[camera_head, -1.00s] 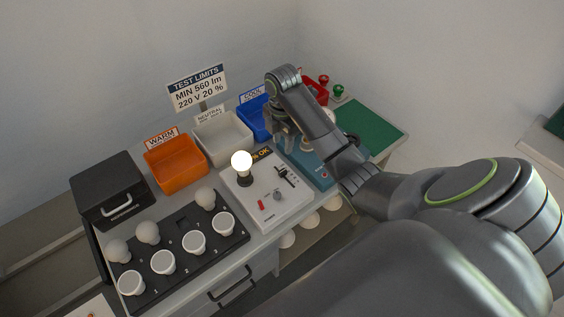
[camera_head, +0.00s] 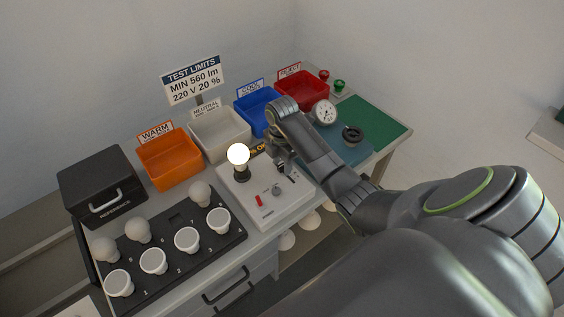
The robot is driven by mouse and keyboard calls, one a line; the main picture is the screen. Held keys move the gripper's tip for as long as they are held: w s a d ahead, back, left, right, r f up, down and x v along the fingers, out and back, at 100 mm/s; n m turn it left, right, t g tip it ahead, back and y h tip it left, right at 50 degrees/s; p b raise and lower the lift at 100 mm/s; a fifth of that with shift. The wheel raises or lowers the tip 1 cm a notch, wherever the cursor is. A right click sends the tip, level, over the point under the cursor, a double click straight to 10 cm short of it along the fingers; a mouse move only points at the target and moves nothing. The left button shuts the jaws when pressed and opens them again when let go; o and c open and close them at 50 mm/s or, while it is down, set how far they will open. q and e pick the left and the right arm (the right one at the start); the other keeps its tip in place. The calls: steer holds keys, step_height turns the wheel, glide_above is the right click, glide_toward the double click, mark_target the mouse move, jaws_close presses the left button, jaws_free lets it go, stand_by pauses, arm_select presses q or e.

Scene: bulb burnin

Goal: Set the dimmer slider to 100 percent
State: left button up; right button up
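The white control box (camera_head: 275,207) stands at the middle of the bench, with a lit bulb (camera_head: 238,156) in its socket, a red switch (camera_head: 258,201) and a round knob (camera_head: 277,189). The dimmer slider is at the box's upper right; the gripper covers most of it, so its setting cannot be read. My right gripper (camera_head: 284,168) points down right over the slider area. Its fingertips are small and partly hidden, so I cannot tell whether they are open, or whether they touch the slider. My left gripper is not in view.
Behind the box stand orange (camera_head: 170,163), white (camera_head: 222,137), blue (camera_head: 257,112) and red (camera_head: 302,91) bins. A black tray (camera_head: 170,240) with several bulbs lies at the left.

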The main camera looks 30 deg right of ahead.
steer(key=shift+f, duration=0.2)
steer(key=shift+c, duration=0.5)
jaws_close()
steer(key=shift+r, duration=0.1)
